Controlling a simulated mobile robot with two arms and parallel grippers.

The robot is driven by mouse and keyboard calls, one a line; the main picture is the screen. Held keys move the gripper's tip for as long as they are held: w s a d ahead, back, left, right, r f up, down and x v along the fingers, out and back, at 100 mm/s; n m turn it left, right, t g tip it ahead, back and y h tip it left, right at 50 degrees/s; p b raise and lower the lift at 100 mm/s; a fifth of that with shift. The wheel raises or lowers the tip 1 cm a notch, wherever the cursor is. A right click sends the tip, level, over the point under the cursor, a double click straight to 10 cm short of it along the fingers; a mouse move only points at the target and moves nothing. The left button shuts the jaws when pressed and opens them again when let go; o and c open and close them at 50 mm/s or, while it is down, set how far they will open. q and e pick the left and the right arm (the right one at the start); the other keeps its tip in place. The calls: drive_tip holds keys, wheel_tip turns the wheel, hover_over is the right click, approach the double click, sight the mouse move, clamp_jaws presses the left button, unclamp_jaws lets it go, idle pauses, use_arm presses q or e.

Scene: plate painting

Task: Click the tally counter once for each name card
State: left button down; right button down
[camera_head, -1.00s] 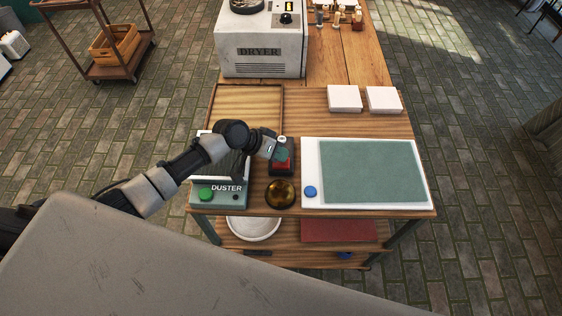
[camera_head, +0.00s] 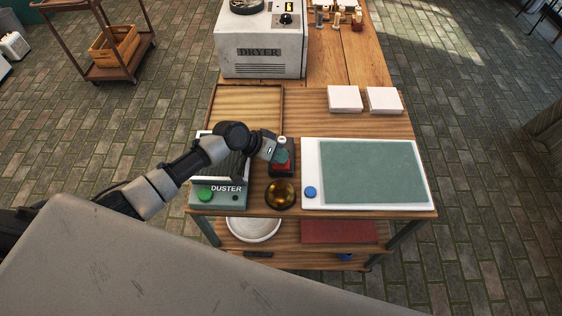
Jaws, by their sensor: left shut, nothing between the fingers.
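A small black device with a red face (camera_head: 281,169) stands on the wooden table, left of the white-framed green pad. It looks like the tally counter, but its details are too small to read. My left gripper (camera_head: 280,154) is shut and empty at the upper part of this device and partly covers it. I cannot tell whether the fingertips touch it. Two pale square blocks or stacks, a left one (camera_head: 345,98) and a right one (camera_head: 384,100), lie at the back right. I cannot tell whether they are the name cards. My right gripper is out of view.
A brass dome (camera_head: 280,194) stands just in front of the device. The green duster box (camera_head: 222,197) is on the left under my arm. The green pad (camera_head: 372,172) fills the right side. A dryer (camera_head: 262,52) stands behind a shallow wooden tray (camera_head: 281,105).

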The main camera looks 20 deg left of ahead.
use_arm(q)
drive_tip(key=shift+s+d+f+b, duration=0.1)
drive_tip(key=shift+s+f+b, duration=0.25)
drive_tip(key=shift+f, duration=0.25)
idle(0.4)
drive_tip(key=shift+w+r+p, duration=0.2)
drive_tip(key=shift+r+p, duration=0.45)
drive_tip(key=shift+p, duration=0.1)
drive_tip(key=shift+r, duration=0.35)
wheel_tip(320, 180, up, 5)
drive_tip(key=p, duration=0.4)
drive_tip(key=shift+w, duration=0.1)
drive_tip(key=shift+a, duration=0.2)
idle(1.9)
